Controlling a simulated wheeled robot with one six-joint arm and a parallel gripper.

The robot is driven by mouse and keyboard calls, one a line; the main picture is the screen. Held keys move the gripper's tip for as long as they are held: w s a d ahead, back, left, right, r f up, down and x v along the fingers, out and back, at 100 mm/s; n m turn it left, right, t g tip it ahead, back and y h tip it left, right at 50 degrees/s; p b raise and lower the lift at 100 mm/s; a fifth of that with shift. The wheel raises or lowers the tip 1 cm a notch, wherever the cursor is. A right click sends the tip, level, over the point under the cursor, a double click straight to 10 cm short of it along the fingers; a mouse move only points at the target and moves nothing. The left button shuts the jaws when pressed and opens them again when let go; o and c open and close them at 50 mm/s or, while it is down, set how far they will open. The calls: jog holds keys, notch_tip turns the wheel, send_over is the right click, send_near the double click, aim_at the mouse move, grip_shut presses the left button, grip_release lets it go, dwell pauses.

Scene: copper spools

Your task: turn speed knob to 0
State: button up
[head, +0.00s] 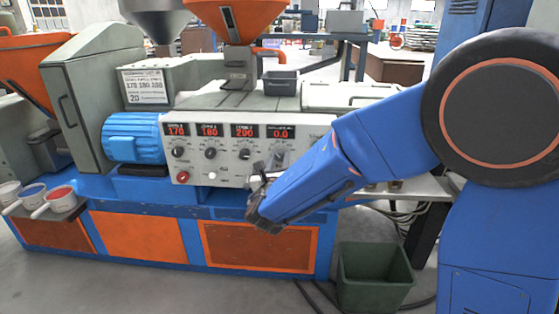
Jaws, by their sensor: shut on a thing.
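The grey control panel (222,170) on the extruder's front has a row of black knobs under red displays reading 170, 180, 200 and 0.0. The speed knob sits under the rightmost display (281,133), which reads 0.0.
Another black knob (244,154) is close to the left of my gripper. A red button (183,177) and small switches sit lower on the panel. A green bin (374,278) stands on the floor below my arm. Three cups (60,198) stand at the far left.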

jog(key=n, duration=0.6)
jog(key=shift+n, duration=0.4)
dwell(0.4)
jog(key=o, duration=1.1)
jog(key=shift+c, duration=0.2)
jog(key=s, duration=1.7)
jog(key=shift+s+a+f, duration=0.2)
jog(key=shift+a+f, duration=0.1)
jog(key=shift+a, duration=0.1)
jog(key=shift+d, duration=0.1)
